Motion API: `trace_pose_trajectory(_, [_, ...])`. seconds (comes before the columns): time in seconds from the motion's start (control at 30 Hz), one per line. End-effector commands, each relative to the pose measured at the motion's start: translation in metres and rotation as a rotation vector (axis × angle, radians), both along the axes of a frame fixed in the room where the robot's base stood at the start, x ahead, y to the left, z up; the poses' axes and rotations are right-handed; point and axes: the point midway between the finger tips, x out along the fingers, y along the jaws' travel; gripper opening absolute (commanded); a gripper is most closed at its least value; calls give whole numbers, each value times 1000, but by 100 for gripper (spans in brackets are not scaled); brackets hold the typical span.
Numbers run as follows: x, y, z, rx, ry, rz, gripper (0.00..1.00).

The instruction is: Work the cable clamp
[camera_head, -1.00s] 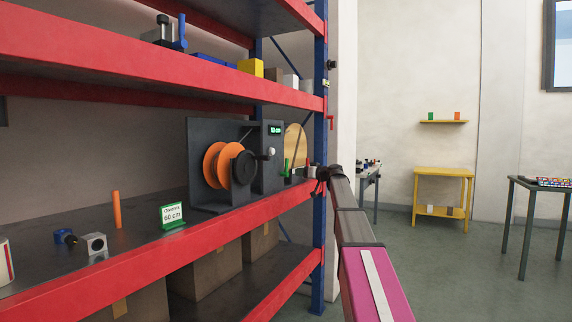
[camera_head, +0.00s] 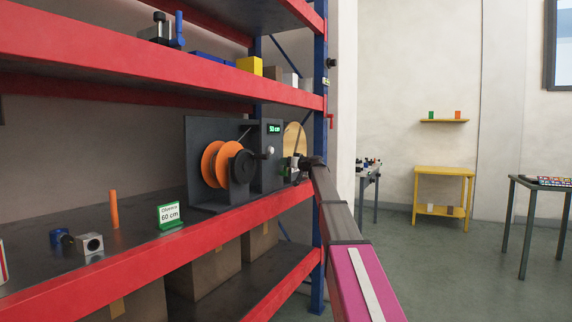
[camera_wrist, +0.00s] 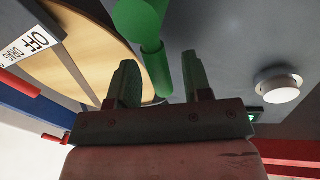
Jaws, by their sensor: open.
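The cable machine (camera_head: 217,130) stands on the middle shelf, with an orange reel (camera_head: 210,163), a dark crank and a small green display (camera_head: 274,128). A green handle (camera_wrist: 156,66), probably the clamp's lever, hangs from the top of the wrist view. Its lower end lies between the two spread fingers of my gripper (camera_wrist: 160,82). The gripper is open; I cannot tell whether a finger touches the handle. In the head view my gripper (camera_head: 294,168) is at the machine's right end and hides the handle's lower part.
A white knob (camera_wrist: 283,88) sits right of the fingers. A sign reading 60 cm (camera_head: 170,214) stands on the shelf (camera_head: 135,225). The blue rack post (camera_head: 321,140) is close to my arm.

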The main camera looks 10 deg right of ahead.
Motion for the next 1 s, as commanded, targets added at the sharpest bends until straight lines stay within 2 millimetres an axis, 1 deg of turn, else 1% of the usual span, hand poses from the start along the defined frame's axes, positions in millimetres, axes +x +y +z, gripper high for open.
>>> trace_pose_trajectory(0.1, [5,4,0,0,0,0,45])
trace_pose_trajectory(0.3, [4,4,0,0,0,0,45])
trace_pose_trajectory(0.33, [4,4,0,0,0,-1,42])
trace_pose_trajectory(0.37, [4,4,0,0,0,-1,32])
trace_pose_trajectory(0.4, [4,4,0,0,0,-1,19])
trace_pose_trajectory(0.47, [4,4,0,0,0,-1,0])
trace_pose_trajectory(0.77, [5,3,0,7,11,0,0])
trace_pose_trajectory(1.0, [10,0,-1,65,90,-1,0])
